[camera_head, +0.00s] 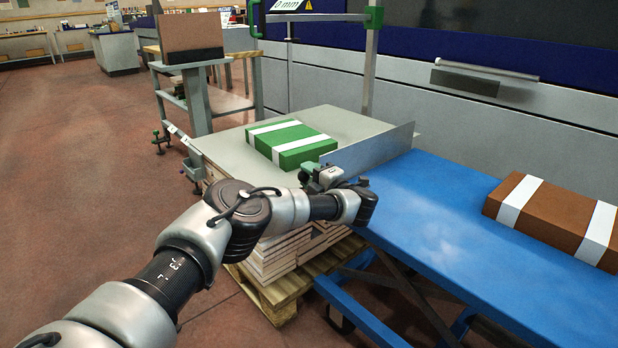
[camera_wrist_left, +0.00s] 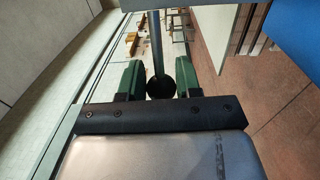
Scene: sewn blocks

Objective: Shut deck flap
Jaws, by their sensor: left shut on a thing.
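The deck flap (camera_head: 372,150) looks like a thin grey metal plate. It stands upright on edge along the seam between the grey deck (camera_head: 225,150) and the blue table (camera_head: 430,210). My left gripper (camera_head: 318,178) is at the near end of the flap, low beside the deck edge. In the left wrist view, its green fingers (camera_wrist_left: 160,82) are closed on a dark round knob (camera_wrist_left: 160,88), with a dark rod running up from it. How the knob joins the flap is hidden. My right gripper is not in view.
A green block with white bands (camera_head: 290,142) lies on the deck, close to the flap. A brown block with white bands (camera_head: 555,216) lies on the blue table at the right. Stacked boards on a wooden pallet (camera_head: 285,300) are under the deck. Floor at the left is clear.

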